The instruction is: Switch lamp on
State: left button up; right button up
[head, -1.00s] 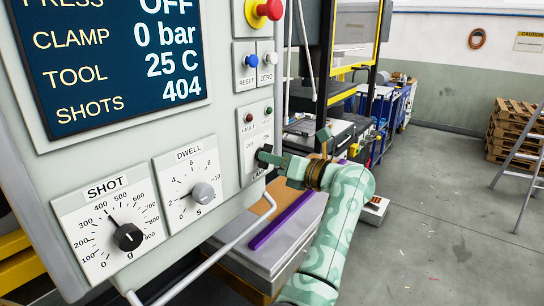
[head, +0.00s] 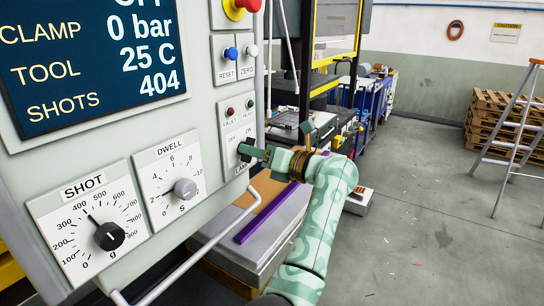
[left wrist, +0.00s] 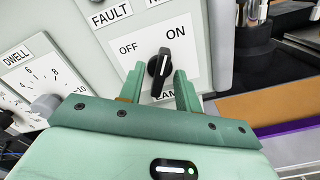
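The lamp switch (left wrist: 159,68) is a black rotary knob on a white plate marked OFF and ON, in the left wrist view. Its white pointer leans up and slightly right, toward the ON side. My left gripper (left wrist: 160,88) is open, with one green finger on each side of the knob. Narrow gaps seem to show between fingers and knob; I cannot tell whether either touches. In the head view my left gripper (head: 250,154) is at the switch plate (head: 239,137) and hides the knob. My right gripper is in neither view.
The panel also has a DWELL dial (head: 185,188), a SHOT dial (head: 109,236), a blue RESET button (head: 231,53) and a red stop button (head: 248,4). A pale rail (head: 205,246) runs below the panel. Open floor lies at right, with pallets (head: 490,118) and a ladder (head: 515,130).

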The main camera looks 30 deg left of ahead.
pick_arm(q)
jog(key=s+d+b, duration=0.1)
jog(key=d+b, duration=0.1)
jog(key=d, duration=1.4)
